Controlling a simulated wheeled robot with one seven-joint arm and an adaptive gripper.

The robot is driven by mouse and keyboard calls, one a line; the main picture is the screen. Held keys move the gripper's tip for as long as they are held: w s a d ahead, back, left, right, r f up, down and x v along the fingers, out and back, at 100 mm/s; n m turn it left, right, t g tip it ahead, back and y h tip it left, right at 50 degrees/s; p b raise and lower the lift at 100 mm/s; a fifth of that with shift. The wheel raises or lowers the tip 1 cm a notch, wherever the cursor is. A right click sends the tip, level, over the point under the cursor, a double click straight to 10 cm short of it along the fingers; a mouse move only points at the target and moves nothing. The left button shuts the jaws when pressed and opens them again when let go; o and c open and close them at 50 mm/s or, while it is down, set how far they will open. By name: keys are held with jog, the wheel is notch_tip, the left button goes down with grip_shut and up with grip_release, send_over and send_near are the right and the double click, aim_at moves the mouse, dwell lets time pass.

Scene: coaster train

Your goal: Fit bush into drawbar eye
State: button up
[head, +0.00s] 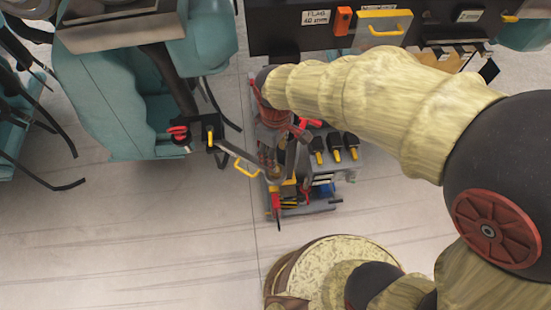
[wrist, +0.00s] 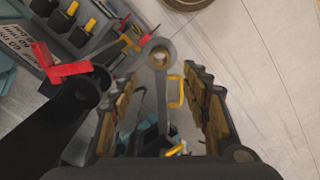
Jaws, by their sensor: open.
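The grey drawbar (head: 226,149) reaches from the teal coaster car toward the tool cart, with a yellow handle (head: 247,168) on it. In the wrist view its round eye (wrist: 150,45) lies just beyond my fingertips, and the bar runs back between them. A brass-coloured ring, which looks like the bush (wrist: 160,58), shows inside the eye. I cannot tell how deep it sits. My gripper (wrist: 160,78) is open, with its fingers apart on either side of the bar and gripping nothing visible. In the head view my gripper (head: 275,150) points down and partly hides the eye.
A grey tool cart (head: 345,165) with several black-and-yellow tools stands close right of my gripper. A red-handled part (wrist: 60,70) is near my left finger. Teal cars (head: 110,95) stand at the left, and a dark labelled panel (head: 275,30) at the back. Floor at the lower left is clear.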

jog(key=shift+r, duration=1.1)
jog(key=s+d+r+m+t, duration=0.2)
jog(key=d+r+m, duration=0.4)
jog(key=d, duration=0.5)
jog(key=s+d+r+m+t, duration=0.3)
jog(key=s+d+r+m, duration=0.2)
jog(key=d+r, duration=0.6)
jog(key=shift+s+d+m+t, duration=0.3)
jog(key=shift+d+m, duration=0.1)
jog(key=shift+m, duration=0.4)
notch_tip(320, 180, down, 15)
jog(key=b, duration=1.5)
jog(key=shift+c, duration=0.3)
